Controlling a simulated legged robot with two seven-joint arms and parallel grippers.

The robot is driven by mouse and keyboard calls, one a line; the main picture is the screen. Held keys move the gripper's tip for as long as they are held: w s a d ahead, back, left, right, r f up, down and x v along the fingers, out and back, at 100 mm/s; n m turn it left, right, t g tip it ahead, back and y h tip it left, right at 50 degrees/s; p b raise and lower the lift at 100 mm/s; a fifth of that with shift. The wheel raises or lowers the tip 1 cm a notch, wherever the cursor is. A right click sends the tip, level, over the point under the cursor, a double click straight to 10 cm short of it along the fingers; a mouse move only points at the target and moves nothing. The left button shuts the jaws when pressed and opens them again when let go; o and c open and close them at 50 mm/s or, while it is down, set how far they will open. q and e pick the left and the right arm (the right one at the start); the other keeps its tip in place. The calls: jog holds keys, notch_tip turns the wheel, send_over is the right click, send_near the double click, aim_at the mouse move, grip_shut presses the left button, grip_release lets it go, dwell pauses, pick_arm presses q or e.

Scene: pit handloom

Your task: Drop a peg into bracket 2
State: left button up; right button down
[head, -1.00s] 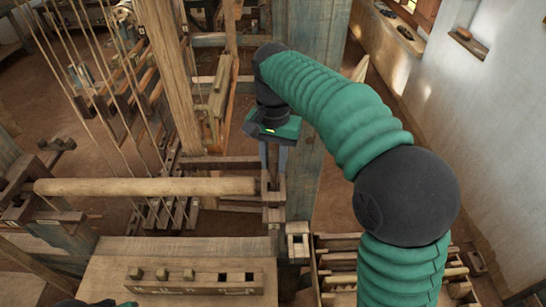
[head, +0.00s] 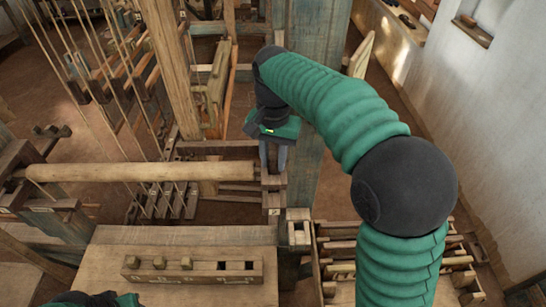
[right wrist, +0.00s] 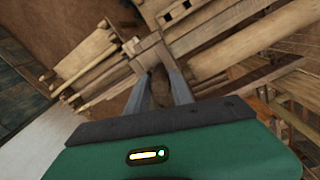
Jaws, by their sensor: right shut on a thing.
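My right gripper (head: 274,168) points down over the wooden bracket (head: 273,197) at the right end of the long round beam (head: 140,171). A small pale number plate on the bracket's front is too small to read surely. The gripper's fingers are shut on a peg, mostly hidden between them; in the right wrist view the fingers (right wrist: 162,80) reach down to the bracket's wood. I cannot tell how far the peg is in the bracket. Only a green and dark part of my left arm shows.
A blue-grey post (head: 305,110) stands close behind the gripper. A slatted wooden crate (head: 335,262) stands at the lower right, partly behind my right arm. Cords and the loom frame (head: 175,60) fill the left. The bench top (head: 190,237) behind the block is clear.

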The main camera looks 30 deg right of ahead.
jog(key=c, duration=1)
grip_release()
jog(key=shift+c, duration=0.2)
notch_tip(320, 180, up, 17)
jog(key=p, duration=0.2)
